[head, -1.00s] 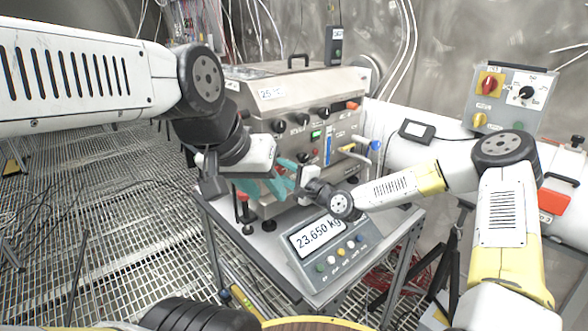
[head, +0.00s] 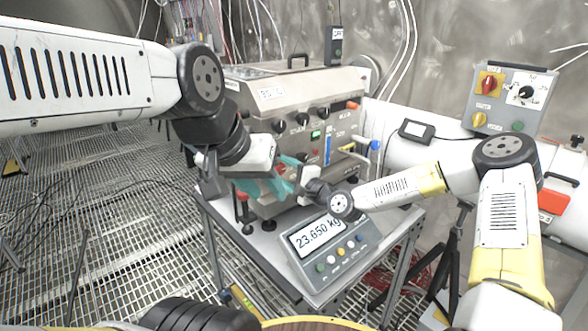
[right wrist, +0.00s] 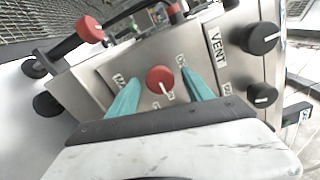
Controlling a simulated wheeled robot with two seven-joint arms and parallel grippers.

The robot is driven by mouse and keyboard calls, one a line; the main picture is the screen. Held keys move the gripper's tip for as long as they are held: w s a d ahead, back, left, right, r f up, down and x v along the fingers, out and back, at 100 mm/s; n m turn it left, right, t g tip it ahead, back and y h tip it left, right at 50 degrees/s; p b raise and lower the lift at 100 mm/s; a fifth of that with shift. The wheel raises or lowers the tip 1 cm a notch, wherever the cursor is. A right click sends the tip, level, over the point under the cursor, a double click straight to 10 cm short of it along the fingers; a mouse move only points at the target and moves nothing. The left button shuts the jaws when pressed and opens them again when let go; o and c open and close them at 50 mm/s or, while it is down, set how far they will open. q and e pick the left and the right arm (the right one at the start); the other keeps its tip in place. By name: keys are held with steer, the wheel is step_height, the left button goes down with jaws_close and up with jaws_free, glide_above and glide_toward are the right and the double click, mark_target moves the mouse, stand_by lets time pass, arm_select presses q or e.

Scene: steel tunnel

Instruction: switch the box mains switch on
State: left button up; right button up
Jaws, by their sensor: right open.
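The steel box (head: 290,90) stands on a table, its front panel carrying black knobs, a green-lit display and labels. In the right wrist view a red round knob (right wrist: 160,79) with a white mark sits on the panel between two partly hidden labels. My right gripper (right wrist: 160,74) is open, one teal finger on each side of this knob; I cannot tell whether they touch it. In the head view my right gripper (head: 290,162) is at the box's lower front. My left gripper (head: 266,188) hangs close beside and below it; its opening is unclear.
A scale (head: 328,250) reading 23.650 kg is below the grippers at the table's front. Black knobs (right wrist: 262,38) and a red-ended handle (right wrist: 89,29) flank the red knob. A grey switch box (head: 511,98) stands at the right. Grated floor lies left.

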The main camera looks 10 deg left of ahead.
steer(key=shift+d, duration=0.1)
steer(key=v, duration=0.7)
steer(key=shift+s+d, duration=0.25)
